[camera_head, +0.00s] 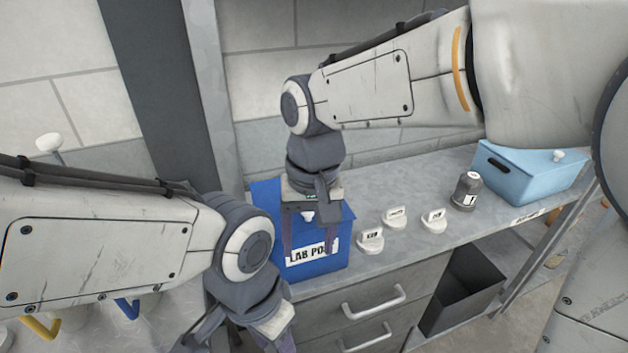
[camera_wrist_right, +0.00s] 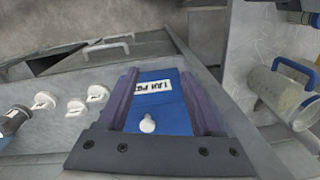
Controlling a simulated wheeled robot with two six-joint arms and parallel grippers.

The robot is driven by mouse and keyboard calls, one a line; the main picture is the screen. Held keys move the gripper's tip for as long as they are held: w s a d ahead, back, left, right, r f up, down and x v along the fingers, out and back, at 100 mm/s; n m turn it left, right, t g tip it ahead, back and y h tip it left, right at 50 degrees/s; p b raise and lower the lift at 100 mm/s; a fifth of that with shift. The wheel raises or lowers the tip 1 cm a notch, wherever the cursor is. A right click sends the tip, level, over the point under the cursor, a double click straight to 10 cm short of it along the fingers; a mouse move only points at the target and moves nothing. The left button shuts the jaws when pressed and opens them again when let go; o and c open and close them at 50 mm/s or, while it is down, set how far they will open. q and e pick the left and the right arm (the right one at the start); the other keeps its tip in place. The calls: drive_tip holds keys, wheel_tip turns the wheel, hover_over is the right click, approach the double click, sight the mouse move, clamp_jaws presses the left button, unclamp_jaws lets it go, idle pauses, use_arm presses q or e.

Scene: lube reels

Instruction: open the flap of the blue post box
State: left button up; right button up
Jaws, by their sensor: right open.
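The blue post box (camera_head: 268,200) stands on the grey counter, with a white label reading "LAB PO…" on its front. Its flap (camera_wrist_right: 163,122) is a blue surface with a white knob (camera_wrist_right: 148,125); it looks shut, though my arm hides part of it in the head view. My right gripper (camera_head: 309,240) is open over the box. In the right wrist view its two purple fingers (camera_wrist_right: 158,85) stand either side of the knob and label, with nothing gripped. My left gripper (camera_head: 275,335) is low at the bottom edge, its fingers mostly cut off.
Several white labelled knobs (camera_head: 395,218), a dark grey bottle (camera_head: 466,190) and a light blue box (camera_head: 530,175) stand right of the post box. Drawers (camera_head: 372,302) and an open dark bin (camera_head: 462,290) are below. A clear jug (camera_wrist_right: 283,97) shows in the wrist view.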

drive_tip(key=w+r+m+p, duration=0.3)
drive_tip(key=w+r+m, duration=0.4)
drive_tip(key=w, duration=0.5)
drive_tip(key=shift+n+h, duration=0.3)
wheel_tip(320, 180, down, 10)
drive_tip(key=shift+w+r+p, duration=0.1)
drive_tip(key=shift+w+p, duration=0.05)
drive_tip(key=shift+p, duration=0.35)
drive_tip(key=shift+c, duration=0.4)
clamp_jaws()
drive_tip(key=shift+r, duration=0.1)
